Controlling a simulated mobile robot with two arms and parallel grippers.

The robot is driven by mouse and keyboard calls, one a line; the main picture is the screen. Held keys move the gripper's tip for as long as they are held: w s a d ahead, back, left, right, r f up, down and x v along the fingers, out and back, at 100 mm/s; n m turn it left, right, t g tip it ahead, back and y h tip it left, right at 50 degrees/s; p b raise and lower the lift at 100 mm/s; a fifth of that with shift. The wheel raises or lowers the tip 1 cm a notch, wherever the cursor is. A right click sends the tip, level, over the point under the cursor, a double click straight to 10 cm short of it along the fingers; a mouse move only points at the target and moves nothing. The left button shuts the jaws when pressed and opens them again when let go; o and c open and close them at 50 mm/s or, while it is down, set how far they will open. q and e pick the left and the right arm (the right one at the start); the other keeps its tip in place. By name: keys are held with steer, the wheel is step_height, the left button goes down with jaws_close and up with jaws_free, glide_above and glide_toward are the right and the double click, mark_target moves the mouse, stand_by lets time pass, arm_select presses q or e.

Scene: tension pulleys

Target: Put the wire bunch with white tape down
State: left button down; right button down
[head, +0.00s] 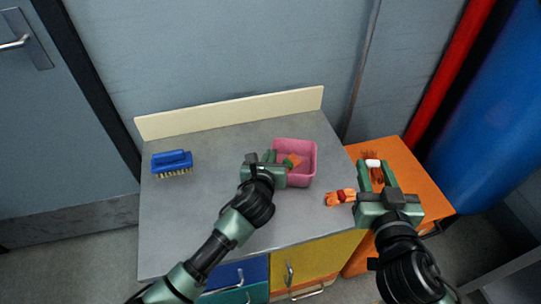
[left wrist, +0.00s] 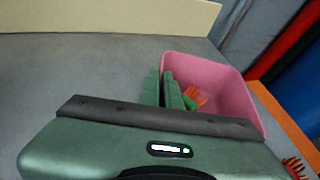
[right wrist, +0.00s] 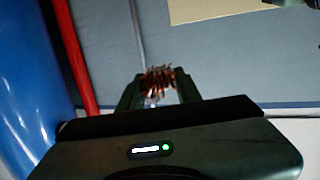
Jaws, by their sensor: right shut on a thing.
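The wire bunch with white tape (head: 373,163) is between the fingertips of my right gripper (head: 375,172), which is shut on it. Its reddish-brown strands (right wrist: 157,80) show between the fingers in the right wrist view. In the head view it appears over the orange cabinet top (head: 418,178); I cannot tell whether it touches that top. My left gripper (head: 270,158) is by the left side of the pink bin, its fingers close together with nothing visible between them. They also show in the left wrist view (left wrist: 163,88).
The pink bin (head: 308,150) on the grey counter (head: 215,215) holds an orange wire bunch with green tape (head: 292,161). An orange bunch with red tape (head: 340,197) lies near the counter's right edge. A blue brush (head: 172,161) is at left. The counter's middle left is clear.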

stand_by(0.4)
steer(key=w+a+n+y, duration=0.3)
steer(key=w+a+y, duration=0.2)
steer(key=w+a, duration=0.8)
step_height(320, 180, down, 10)
steer(key=w, duration=0.1)
steer(key=shift+w+d+n+g, duration=0.3)
steer(key=shift+d+g, duration=0.1)
steer(key=shift+f, duration=0.3)
steer(key=shift+f, duration=0.3)
steer(key=c, duration=1)
jaws_free()
steer(key=shift+o, duration=0.2)
